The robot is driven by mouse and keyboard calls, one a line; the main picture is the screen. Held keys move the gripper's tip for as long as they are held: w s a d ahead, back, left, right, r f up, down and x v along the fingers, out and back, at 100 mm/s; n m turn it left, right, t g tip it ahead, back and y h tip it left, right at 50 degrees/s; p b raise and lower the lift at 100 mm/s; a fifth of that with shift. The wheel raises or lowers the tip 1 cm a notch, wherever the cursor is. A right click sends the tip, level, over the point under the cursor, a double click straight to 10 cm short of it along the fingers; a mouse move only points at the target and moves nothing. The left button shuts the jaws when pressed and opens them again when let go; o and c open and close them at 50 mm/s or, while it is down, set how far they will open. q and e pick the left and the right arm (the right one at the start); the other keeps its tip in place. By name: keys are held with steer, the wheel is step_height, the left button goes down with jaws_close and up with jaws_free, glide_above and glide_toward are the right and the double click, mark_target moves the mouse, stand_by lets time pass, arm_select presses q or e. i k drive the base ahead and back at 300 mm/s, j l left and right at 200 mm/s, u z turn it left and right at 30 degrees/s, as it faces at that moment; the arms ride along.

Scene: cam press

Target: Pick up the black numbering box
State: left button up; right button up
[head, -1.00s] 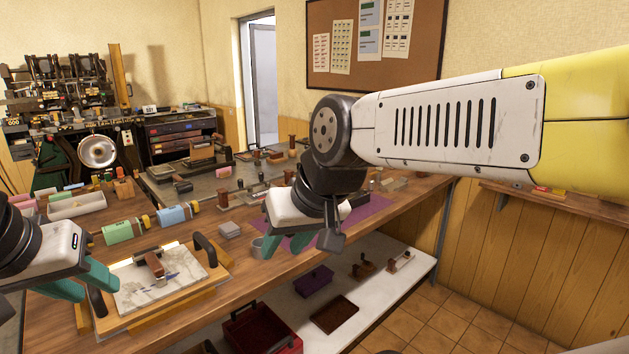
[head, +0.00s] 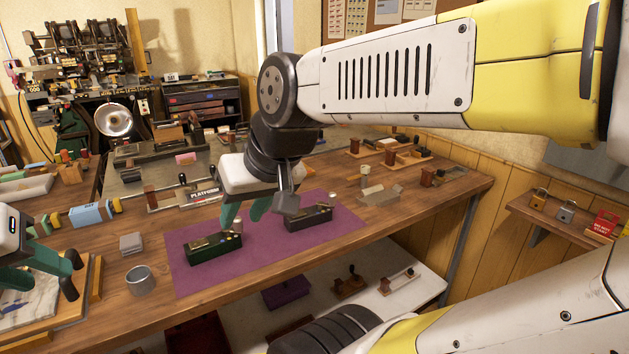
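The black numbering box (head: 308,218) lies on the right half of a purple mat on the bench. A similar dark green box (head: 213,250) lies on the mat's left half. My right gripper (head: 245,211) hangs above the back of the mat, between the two boxes and left of the black one. Its teal fingers are apart with nothing between them, and part of the gripper is behind its own wrist. My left gripper (head: 30,266) is at the left edge, over the marble-topped tray, with its teal fingers apart and its body partly cut off.
The purple mat (head: 184,285) has bare space around the boxes. A metal cup (head: 140,280) and a grey block (head: 131,243) stand left of it. A grey metal piece (head: 380,195) sits to its right. A shelf with more items lies below the bench.

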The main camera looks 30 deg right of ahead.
mark_target(308, 218)
steer(key=l, duration=1.05)
steer(key=i+l, duration=0.15)
steer(key=l, duration=0.9)
